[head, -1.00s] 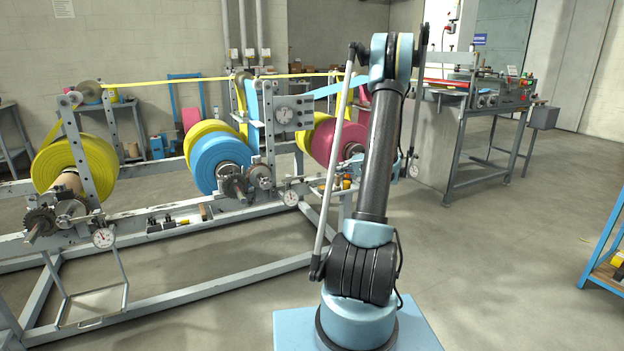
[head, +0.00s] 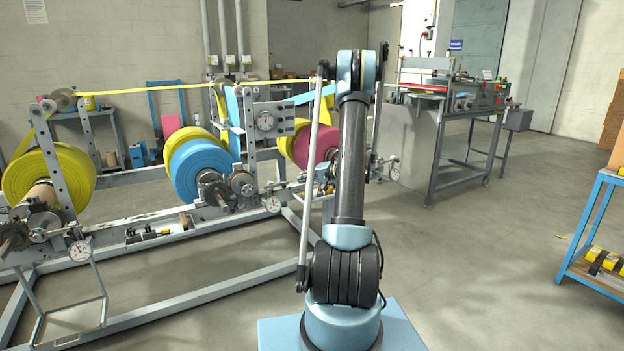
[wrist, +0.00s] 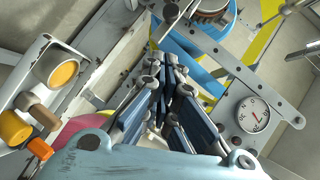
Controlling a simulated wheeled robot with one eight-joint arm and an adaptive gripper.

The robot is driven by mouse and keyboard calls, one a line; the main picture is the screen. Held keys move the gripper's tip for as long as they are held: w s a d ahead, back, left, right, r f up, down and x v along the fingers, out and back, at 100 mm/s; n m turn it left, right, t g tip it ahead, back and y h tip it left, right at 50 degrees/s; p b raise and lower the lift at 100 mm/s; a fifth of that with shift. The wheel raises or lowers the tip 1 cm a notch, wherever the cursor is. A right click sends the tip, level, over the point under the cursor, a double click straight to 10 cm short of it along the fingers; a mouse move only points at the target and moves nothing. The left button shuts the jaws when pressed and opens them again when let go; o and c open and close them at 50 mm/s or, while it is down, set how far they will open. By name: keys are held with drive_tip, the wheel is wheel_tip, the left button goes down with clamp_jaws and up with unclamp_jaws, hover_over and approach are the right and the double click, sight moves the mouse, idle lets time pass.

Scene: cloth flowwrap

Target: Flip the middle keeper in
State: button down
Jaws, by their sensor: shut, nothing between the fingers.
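The middle roll is blue (head: 198,172), with yellow material behind it, and sits on a spindle with a metal hub (head: 212,190) on the grey frame. A small keeper at this hub cannot be told apart at this size. My gripper (wrist: 170,65) is shut and empty in the wrist view, its dark fingers together near a blue band (wrist: 188,45) and the grey frame. Whether it touches them I cannot tell. In the head view my own arm hides the gripper. No keeper is clearly recognisable in the wrist view.
A dial gauge (wrist: 253,115) is right of the fingers; orange and yellow knobs (wrist: 15,127) are at the left. A yellow roll (head: 55,172) and a red roll (head: 318,140) flank the blue one. A blue shelf (head: 590,235) stands right; floor between is clear.

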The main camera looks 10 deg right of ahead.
sight(286, 183)
drive_tip(key=shift+w+a+f, duration=0.1)
drive_tip(key=shift+a+f, duration=0.3)
drive_tip(key=shift+a, duration=0.35)
drive_tip(key=shift+w+a+f, duration=0.1)
drive_tip(key=shift+a+f, duration=0.25)
drive_tip(key=shift+a, duration=0.45)
drive_tip(key=shift+w+a+f, duration=0.1)
drive_tip(key=shift+a+f, duration=0.3)
drive_tip(key=shift+a, duration=0.35)
drive_tip(key=shift+s+d, duration=0.1)
